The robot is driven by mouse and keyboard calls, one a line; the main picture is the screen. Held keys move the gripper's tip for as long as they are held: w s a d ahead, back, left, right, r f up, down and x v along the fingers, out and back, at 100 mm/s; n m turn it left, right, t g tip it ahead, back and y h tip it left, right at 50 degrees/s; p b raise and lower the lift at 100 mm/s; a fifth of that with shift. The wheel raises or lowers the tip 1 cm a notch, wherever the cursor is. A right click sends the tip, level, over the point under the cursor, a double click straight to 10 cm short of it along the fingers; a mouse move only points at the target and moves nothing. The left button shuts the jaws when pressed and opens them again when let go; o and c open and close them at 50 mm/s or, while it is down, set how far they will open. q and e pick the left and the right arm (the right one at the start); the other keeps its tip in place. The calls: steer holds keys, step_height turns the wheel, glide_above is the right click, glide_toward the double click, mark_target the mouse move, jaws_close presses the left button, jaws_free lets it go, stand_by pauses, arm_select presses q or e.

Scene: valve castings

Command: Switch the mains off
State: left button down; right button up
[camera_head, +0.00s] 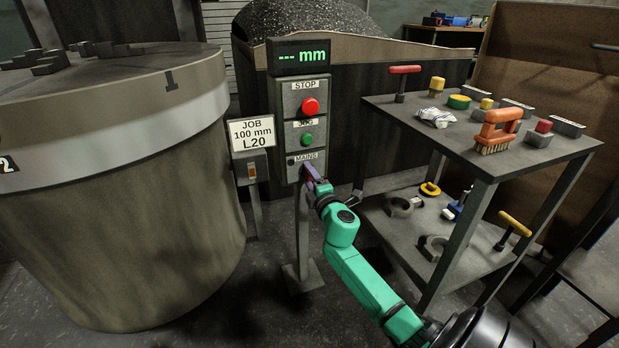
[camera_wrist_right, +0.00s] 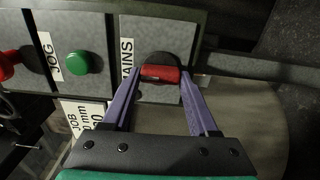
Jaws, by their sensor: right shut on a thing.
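The control box (camera_head: 303,130) stands on a post, with a red STOP button (camera_head: 310,106), a green JOG button (camera_head: 307,139) and a MAINS panel (camera_head: 293,168) at the bottom. In the right wrist view the mains switch (camera_wrist_right: 160,74) is a red handle on a dark round base beside the MAINS label. My right gripper (camera_head: 312,176) is at the MAINS panel, its purple fingers (camera_wrist_right: 157,82) on either side of the red handle and shut on it. My left gripper is out of view.
The display (camera_head: 300,56) above the box reads "--- mm" in green. A JOB sign (camera_head: 251,132) reads 100 mm L20. A large round drum-like table (camera_head: 120,190) stands at left. A two-shelf cart (camera_head: 480,160) with tools and a brush (camera_head: 498,130) stands at right.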

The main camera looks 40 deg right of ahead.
steer(key=shift+f, duration=0.1)
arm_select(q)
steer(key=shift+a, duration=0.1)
arm_select(e)
steer(key=o, duration=1.4)
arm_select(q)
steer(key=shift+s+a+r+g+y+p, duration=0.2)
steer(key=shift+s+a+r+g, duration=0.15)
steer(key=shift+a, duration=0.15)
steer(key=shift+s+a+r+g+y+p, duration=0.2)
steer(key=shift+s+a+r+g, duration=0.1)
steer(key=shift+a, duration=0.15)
arm_select(e)
steer(key=v, duration=1.4)
steer(key=shift+s+a, duration=0.2)
steer(key=shift+s, duration=0.1)
